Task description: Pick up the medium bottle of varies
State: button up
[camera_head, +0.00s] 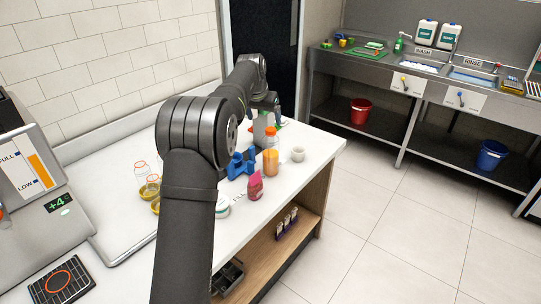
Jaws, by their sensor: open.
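A bottle of orange juice (271,161) with an orange cap stands upright on the white counter. Clear bottle-like containers (142,173) with orange rims stand farther left, beside my arm. I cannot tell by size which one is the medium bottle. My gripper (272,106) is at the far end of the counter, beyond the juice bottle and apart from it. It is small and partly hidden by my own arm. It is open, and I see nothing held in it.
A blue holder (240,166), a pink pack (255,186) and a white cup (298,154) stand close around the juice bottle. A white round tub (222,207) is partly behind my arm.

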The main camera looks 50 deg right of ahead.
aim_at(267, 133)
jog(key=x, duration=0.8)
jog(key=shift+f, duration=0.3)
jog(key=shift+s+x, duration=0.15)
jog(key=shift+x, duration=1.15)
jog(key=shift+s+x, duration=0.1)
jog(key=shift+x, duration=1.25)
jog(key=c, duration=1.6)
jog(key=shift+c, duration=0.5)
jog(key=shift+r, duration=0.15)
